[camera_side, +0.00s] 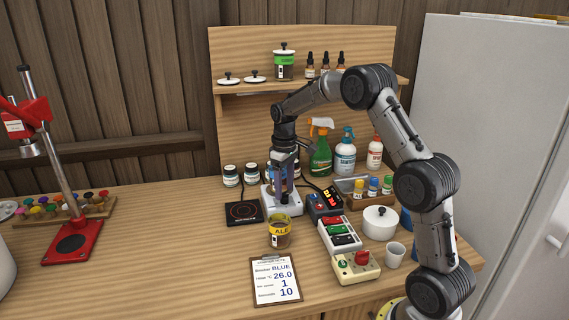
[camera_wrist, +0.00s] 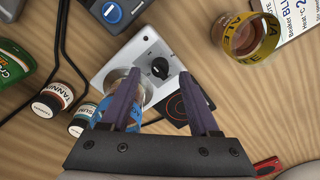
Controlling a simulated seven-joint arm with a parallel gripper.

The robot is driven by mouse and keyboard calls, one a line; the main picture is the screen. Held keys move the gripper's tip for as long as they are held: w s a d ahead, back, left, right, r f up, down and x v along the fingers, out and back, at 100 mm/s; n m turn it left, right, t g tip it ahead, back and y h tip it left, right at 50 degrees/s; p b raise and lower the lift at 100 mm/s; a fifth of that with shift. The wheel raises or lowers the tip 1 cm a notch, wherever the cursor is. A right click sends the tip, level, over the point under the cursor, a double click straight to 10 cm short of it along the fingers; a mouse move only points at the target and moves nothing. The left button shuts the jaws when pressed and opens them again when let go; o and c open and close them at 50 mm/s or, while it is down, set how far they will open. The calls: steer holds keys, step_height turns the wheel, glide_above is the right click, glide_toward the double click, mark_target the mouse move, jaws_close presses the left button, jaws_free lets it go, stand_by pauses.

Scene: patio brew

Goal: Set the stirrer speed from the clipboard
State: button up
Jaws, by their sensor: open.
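The clipboard (camera_side: 277,281) lies at the table's front and reads Beaker BLUE, heat 26.0, a value of 1 on the third line, and seconds 10. Its corner shows in the wrist view (camera_wrist: 291,20). The white stirrer (camera_side: 290,209) stands beneath my gripper (camera_side: 284,200). In the wrist view its black knob (camera_wrist: 159,68) sits on the white top (camera_wrist: 140,50), between the tips of my open gripper (camera_wrist: 159,76). I cannot tell whether the fingers touch the knob. A glass with a blue label (camera_wrist: 107,108) stands by the left finger, partly hidden by it.
A black plate with a red ring (camera_side: 243,213) lies left of the stirrer. An amber ALE jar (camera_side: 279,233) stands in front. A blue-buttoned dark box (camera_side: 323,207), a switch panel (camera_side: 340,235) and small jars (camera_side: 231,176) crowd around. The table's left-middle is clear.

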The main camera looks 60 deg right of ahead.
step_height(320, 180, up, 12)
steer(key=shift+f, duration=0.2)
steer(key=s+a+r+n+t, duration=0.2)
steer(key=s+a+r+t, duration=0.1)
steer(key=s+a+r, duration=0.85)
steer(key=s+a+f+t, duration=0.2)
steer(key=s+a+f, duration=0.1)
steer(key=s+a, duration=0.65)
steer(key=s+f+m, duration=0.2)
steer(key=s+f, duration=0.4)
steer(key=f, duration=0.1)
steer(key=shift+s+d+f+t, duration=0.25)
steer(key=shift+s+d+t, duration=0.1)
steer(key=shift+d, duration=0.1)
steer(key=shift+o, duration=0.2)
